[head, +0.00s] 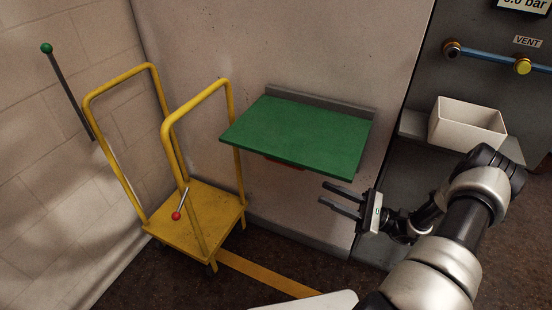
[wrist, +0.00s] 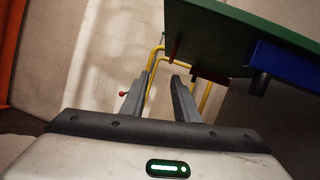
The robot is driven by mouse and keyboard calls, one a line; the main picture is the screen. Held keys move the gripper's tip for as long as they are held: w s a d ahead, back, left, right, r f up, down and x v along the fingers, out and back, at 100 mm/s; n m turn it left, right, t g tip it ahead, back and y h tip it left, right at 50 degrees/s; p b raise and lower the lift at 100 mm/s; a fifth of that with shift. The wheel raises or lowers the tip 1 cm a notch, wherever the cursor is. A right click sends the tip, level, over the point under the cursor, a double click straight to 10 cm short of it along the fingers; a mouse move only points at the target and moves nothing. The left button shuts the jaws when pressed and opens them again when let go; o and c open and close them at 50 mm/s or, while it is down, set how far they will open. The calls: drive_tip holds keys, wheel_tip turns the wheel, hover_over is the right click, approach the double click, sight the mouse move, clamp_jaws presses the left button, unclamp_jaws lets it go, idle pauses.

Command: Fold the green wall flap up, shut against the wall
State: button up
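The green wall flap (head: 300,136) stands out from the wall, roughly level, hinged at a grey strip (head: 330,101) along its back edge. A red part (head: 287,161) shows under it. In the wrist view the flap (wrist: 235,30) is seen from its edge and underside at upper right, with a blue block (wrist: 285,61) and dark red parts beneath. My gripper (head: 325,195) is open and empty, below the flap's front right corner, fingers pointing left. It also shows in the wrist view (wrist: 160,80), its two fingers apart with nothing between them.
A yellow cart (head: 195,220) with tall tube handles stands left of the flap, close to it. A lever with a green knob (head: 47,48) is on the left wall. A red-knobbed lever (head: 176,215) is by the cart. A white bin (head: 467,128) sits on a grey shelf at right.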

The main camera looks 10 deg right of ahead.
sight(287, 166)
drive_tip(key=w+a+r, duration=0.2)
drive_tip(key=w+a, duration=0.1)
drive_tip(key=a, duration=0.1)
drive_tip(key=w+a+r+t, duration=0.1)
drive_tip(key=w+a+r, duration=0.1)
drive_tip(key=w+a, duration=0.1)
drive_tip(key=w+a+r+t, duration=0.1)
drive_tip(key=w+a+r, duration=0.1)
drive_tip(key=a, duration=0.3)
drive_tip(key=shift+w+m, duration=0.4)
drive_tip(key=shift+w, duration=0.15)
clamp_jaws()
